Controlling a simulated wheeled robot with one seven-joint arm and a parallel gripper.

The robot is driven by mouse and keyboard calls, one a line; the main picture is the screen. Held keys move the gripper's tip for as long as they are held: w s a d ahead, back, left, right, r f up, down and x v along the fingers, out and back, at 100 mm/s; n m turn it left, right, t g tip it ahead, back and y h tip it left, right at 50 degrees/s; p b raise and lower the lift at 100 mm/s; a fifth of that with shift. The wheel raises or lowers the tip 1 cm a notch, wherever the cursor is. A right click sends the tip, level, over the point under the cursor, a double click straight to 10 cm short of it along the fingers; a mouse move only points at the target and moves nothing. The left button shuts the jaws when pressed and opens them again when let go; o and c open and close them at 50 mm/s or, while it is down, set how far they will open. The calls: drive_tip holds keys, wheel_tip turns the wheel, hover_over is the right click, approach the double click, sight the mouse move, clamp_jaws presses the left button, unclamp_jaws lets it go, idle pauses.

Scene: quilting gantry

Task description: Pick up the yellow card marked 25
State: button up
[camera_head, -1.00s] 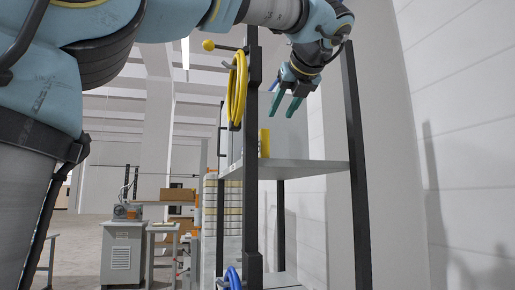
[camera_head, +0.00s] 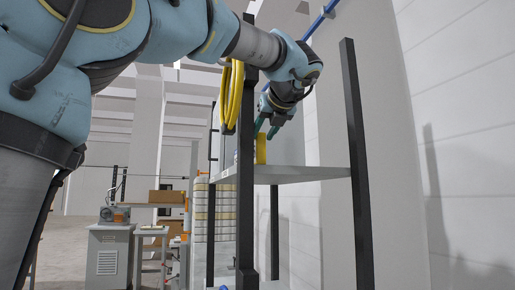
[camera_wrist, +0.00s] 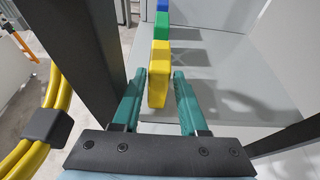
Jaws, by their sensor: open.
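A yellow card (camera_head: 261,149) stands upright on the grey shelf (camera_head: 300,172) in the head view. Whether a finger touches the card cannot be told.
A dark post (camera_wrist: 75,55) and yellow hoses (camera_wrist: 45,120) are close at left. Free shelf lies right.

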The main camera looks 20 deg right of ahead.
sight(261, 135)
drive_tip(key=shift+p+x, duration=0.3)
drive_tip(key=shift+x, duration=1.25)
drive_tip(key=shift+c, duration=0.2)
drive_tip(key=shift+a+r, duration=0.1)
clamp_jaws()
